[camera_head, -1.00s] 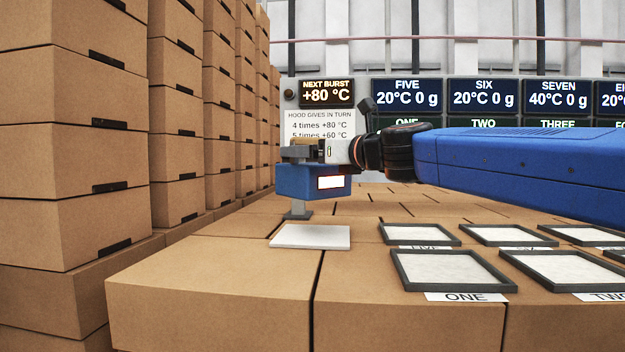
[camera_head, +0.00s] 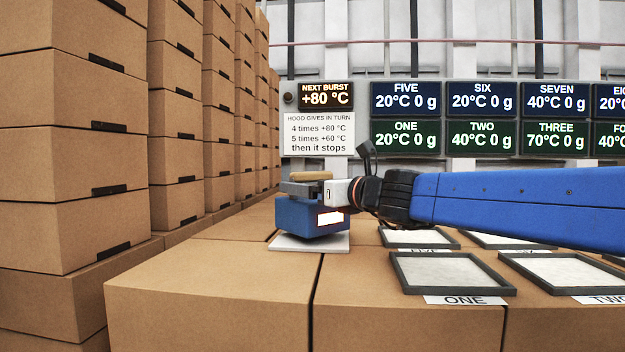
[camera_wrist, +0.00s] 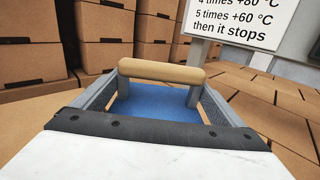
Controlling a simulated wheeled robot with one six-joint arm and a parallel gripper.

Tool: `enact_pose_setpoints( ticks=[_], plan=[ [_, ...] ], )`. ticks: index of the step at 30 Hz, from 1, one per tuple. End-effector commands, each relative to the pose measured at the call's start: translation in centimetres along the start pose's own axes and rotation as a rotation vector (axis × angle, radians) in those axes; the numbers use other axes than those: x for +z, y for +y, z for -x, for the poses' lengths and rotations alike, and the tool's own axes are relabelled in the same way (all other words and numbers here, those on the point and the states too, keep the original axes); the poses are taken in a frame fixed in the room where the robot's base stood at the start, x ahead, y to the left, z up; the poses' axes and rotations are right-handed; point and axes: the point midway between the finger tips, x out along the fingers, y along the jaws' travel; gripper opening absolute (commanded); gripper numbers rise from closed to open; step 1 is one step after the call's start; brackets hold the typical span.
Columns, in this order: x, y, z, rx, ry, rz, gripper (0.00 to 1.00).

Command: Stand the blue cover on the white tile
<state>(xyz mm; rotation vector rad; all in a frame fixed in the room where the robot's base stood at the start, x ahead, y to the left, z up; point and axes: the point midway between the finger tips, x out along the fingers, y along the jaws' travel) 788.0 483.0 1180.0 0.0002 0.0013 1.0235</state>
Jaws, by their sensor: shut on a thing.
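The blue cover (camera_head: 298,222) is a box with a glowing panel on its side and a tan handle (camera_head: 311,176) on top. In the head view it is low over the white tile (camera_head: 283,247), whose front edge shows below it. The cover looks slightly tilted, and I cannot tell whether its base touches the tile. My gripper (camera_head: 303,188) is shut on the cover at its top. The wrist view shows the tan handle (camera_wrist: 161,72) and the blue top (camera_wrist: 155,101) between my fingers. The cover hides most of the tile.
Shallow dark-rimmed trays with white fill stand to the right, the nearest (camera_head: 397,272) labelled ONE. Tall stacks of cardboard boxes (camera_head: 70,140) rise at the left. A sign (camera_head: 318,134) and display panels (camera_head: 405,138) stand behind. The box top left of the tile is clear.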

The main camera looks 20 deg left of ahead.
Motion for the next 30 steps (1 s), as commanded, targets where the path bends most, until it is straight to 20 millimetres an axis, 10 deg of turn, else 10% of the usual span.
enact_pose_setpoints(
  ticks=[20,21,30],
  plan=[
    [-1.4,0.0,0.1,0.000,-0.005,0.001,0.30],
    [-1.9,0.0,0.0,0.000,0.000,0.000,0.94],
    [-1.7,0.0,0.0,-0.001,0.000,0.001,1.00]
  ],
)
